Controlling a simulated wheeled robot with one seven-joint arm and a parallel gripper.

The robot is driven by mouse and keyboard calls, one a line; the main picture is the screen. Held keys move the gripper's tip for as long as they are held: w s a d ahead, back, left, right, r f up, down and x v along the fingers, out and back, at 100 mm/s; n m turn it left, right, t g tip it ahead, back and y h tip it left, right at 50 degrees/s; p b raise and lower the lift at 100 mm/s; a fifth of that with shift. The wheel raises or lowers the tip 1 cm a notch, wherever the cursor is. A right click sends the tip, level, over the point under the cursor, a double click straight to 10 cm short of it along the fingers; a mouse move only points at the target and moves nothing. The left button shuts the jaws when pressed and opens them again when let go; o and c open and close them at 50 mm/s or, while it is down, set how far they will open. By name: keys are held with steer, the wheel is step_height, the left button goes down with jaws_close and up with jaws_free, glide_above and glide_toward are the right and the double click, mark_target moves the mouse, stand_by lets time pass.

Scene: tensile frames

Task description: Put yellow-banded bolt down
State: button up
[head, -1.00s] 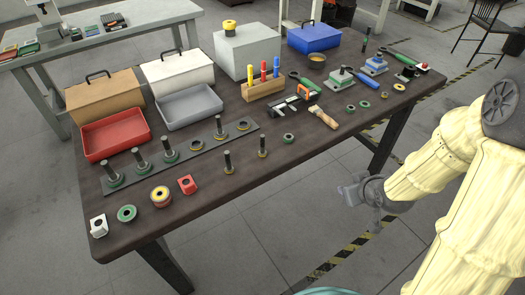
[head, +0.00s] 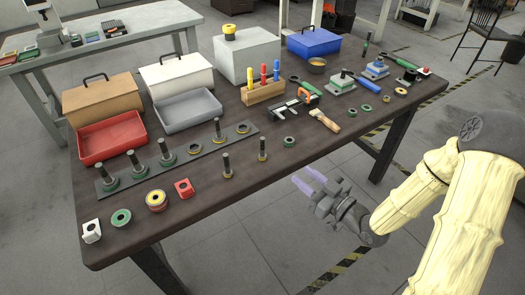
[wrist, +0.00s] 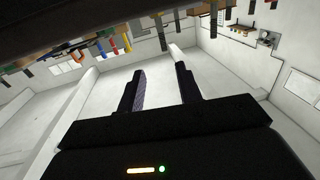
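Two dark bolts with yellow bands at their bases stand upright on the brown table's front half, the left bolt (head: 227,166) and the right bolt (head: 263,149). Several bolts with green bases, such as the leftmost bolt (head: 109,175), stand on a long dark strip (head: 127,181) behind them. My gripper (head: 306,181) is in front of the table's near edge, to the right of and apart from both yellow-banded bolts. In the wrist view my gripper (wrist: 160,72) has its two fingers spread, with nothing between them.
A yellow-topped round part (head: 156,200), a red block (head: 184,188), a green ring (head: 121,218) and a white block (head: 91,231) lie at the front left. A brush (head: 325,121) and a green ring (head: 289,141) lie behind my gripper.

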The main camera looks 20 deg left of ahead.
glide_toward(262, 155)
steer(key=w+a+r, duration=0.3)
steer(key=a, duration=0.1)
steer(key=shift+w+r+p, duration=0.15)
steer(key=shift+w+p, duration=0.15)
steer(key=shift+w, duration=0.05)
steer(key=x, duration=0.5)
steer(key=shift+s+a, duration=0.1)
steer(key=shift+a, duration=0.05)
stand_by(0.4)
jaws_close()
